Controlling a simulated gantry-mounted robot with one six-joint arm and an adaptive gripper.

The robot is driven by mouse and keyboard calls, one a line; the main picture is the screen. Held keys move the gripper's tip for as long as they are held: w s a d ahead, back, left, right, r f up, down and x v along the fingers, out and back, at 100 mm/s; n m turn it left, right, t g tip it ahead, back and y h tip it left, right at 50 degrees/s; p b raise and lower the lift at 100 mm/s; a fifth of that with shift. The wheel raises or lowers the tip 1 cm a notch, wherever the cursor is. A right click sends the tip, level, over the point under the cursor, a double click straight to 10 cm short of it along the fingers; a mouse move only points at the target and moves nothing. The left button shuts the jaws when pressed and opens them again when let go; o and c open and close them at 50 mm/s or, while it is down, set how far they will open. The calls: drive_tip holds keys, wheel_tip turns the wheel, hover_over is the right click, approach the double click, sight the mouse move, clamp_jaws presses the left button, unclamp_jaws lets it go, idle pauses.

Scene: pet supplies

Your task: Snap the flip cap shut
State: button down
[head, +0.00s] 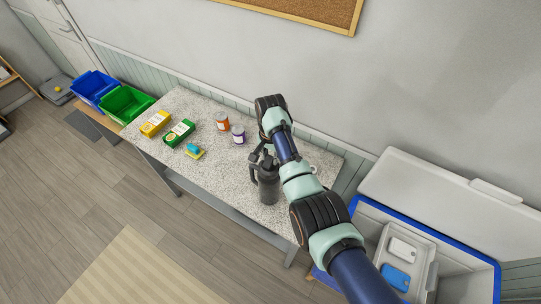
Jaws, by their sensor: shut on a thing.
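A dark grey bottle (268,186) with a side handle stands upright near the front edge of the speckled table (215,180). Its flip cap is at the top, small and partly hidden by my gripper and arm; I cannot tell its angle. My gripper (262,157) is at the top of the bottle, shut on the flip cap. The fingertips are dark against the dark bottle and hard to make out.
A yellow box (155,123), a green box (179,133), an orange can (222,122), a purple-labelled can (238,135) and a blue-and-yellow item (194,151) stand left of the bottle. An open cooler (455,262) is at right. Blue (92,88) and green (126,104) bins are at left.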

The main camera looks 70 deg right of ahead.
drive_tip(key=shift+d+f+y+b, duration=0.25)
drive_tip(key=shift+f+b, duration=0.2)
drive_tip(key=shift+b, duration=0.7)
drive_tip(key=f+y+b, duration=0.1)
drive_tip(key=b, duration=0.3)
drive_tip(key=shift+d, duration=0.2)
drive_tip(key=y+b, duration=0.1)
drive_tip(key=b, duration=0.3)
drive_tip(key=shift+r, duration=0.15)
drive_tip(key=shift+r+y, duration=0.25)
drive_tip(key=c, duration=0.8)
unclamp_jaws()
drive_tip(key=shift+s, duration=0.1)
drive_tip(key=shift+c, duration=0.2)
drive_tip(key=shift+r, duration=0.15)
